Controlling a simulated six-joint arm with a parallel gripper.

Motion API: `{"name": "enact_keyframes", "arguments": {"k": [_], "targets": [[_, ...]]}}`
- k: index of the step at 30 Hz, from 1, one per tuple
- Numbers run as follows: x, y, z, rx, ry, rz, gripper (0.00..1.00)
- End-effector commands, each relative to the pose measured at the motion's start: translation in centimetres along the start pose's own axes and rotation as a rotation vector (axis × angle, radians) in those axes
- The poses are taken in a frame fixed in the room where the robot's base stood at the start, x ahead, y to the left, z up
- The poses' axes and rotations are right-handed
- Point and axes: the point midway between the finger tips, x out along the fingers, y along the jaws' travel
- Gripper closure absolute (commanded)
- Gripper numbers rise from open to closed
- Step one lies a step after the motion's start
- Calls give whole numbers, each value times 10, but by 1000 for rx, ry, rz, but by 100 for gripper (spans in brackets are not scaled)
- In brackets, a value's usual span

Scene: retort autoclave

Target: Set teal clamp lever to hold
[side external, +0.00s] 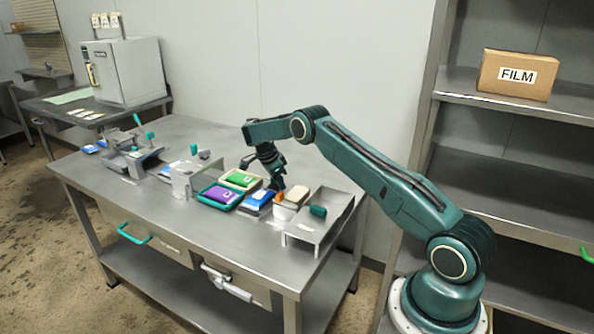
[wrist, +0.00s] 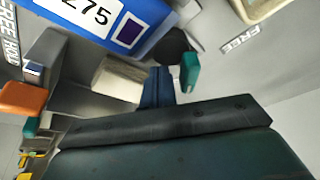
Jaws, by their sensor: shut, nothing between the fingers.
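My gripper (side external: 278,184) points down over the bench, shut and empty, beside the blue pouch pack (side external: 258,199). Several teal handles are in view. One teal knob (side external: 318,211) is on the grey metal fixture to the right of my gripper. Others are a teal lever (side external: 137,119) on the left fixture and a teal knob (side external: 193,149) on the middle fixture. I cannot tell which handle is the clamp lever. Its setting cannot be read.
A teal tray (side external: 208,202) holds a purple pack, and a beige tray (side external: 240,180) holds a green one. A blue pack marked 275 (wrist: 105,20) shows in the wrist view. A cream block (wrist: 120,78) and an orange block (wrist: 22,98) are nearby.

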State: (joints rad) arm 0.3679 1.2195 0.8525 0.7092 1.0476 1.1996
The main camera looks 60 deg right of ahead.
Motion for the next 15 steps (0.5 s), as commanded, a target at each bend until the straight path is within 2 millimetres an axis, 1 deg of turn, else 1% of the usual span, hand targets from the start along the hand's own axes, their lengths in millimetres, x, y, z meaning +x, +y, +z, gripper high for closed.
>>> {"name": "enact_keyframes", "arguments": {"k": [8, 15], "targets": [[0, -1, 2, -7, 0, 0, 100], [0, -11, 2, -7, 5, -7, 100]]}}
